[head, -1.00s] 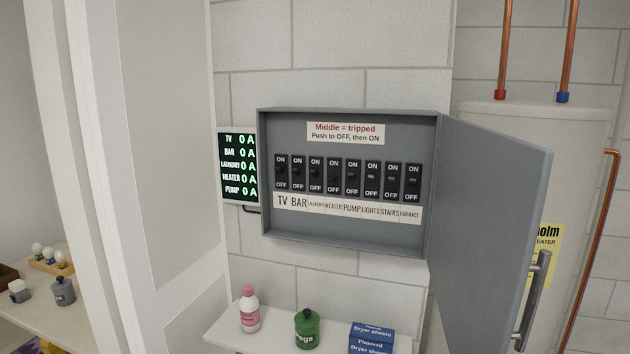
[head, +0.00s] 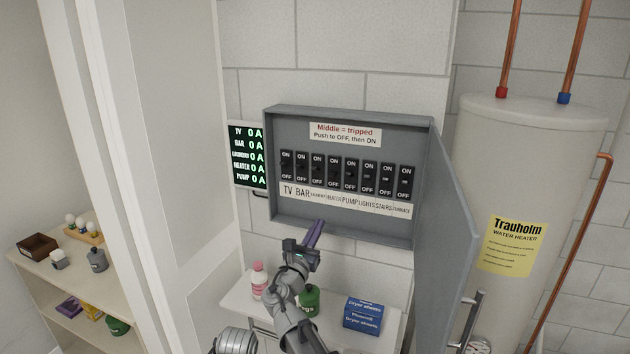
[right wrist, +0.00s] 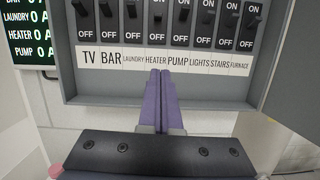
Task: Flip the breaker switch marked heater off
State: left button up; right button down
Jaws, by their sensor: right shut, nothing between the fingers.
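The open grey breaker panel (head: 350,226) hangs on the block wall, with a row of black switches above a white label strip. The heater switch (head: 334,172) is the fourth from the left; it also shows in the right wrist view (right wrist: 156,20). Its lever position is too small to tell surely. My right gripper (head: 318,224) is shut and empty, its purple fingers pointing up at the panel's lower edge. In the right wrist view the fingertips (right wrist: 160,74) appear just below the HEATER label (right wrist: 156,61), apart from the switch. My left gripper is out of view.
The panel door (head: 447,240) stands open at the right, before the water heater (head: 530,150).

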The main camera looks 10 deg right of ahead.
aim_at(332, 175)
jog(key=shift+w+a+r+n, duration=0.15)
jog(key=shift+a+r+n, duration=0.1)
jog(key=shift+n, duration=0.15)
jog(key=shift+w+d+r+p, duration=0.9)
jog(key=shift+w+r+p, duration=0.15)
jog(key=shift+w, duration=0.3)
jog(key=shift+w+d+r+p, duration=0.95)
jog(key=shift+w+r+p, duration=0.15)
jog(key=shift+w, duration=0.2)
jog(key=shift+w+d+r+p, duration=0.9)
jog(key=shift+w+r+p, duration=0.15)
jog(key=shift+w, duration=0.3)
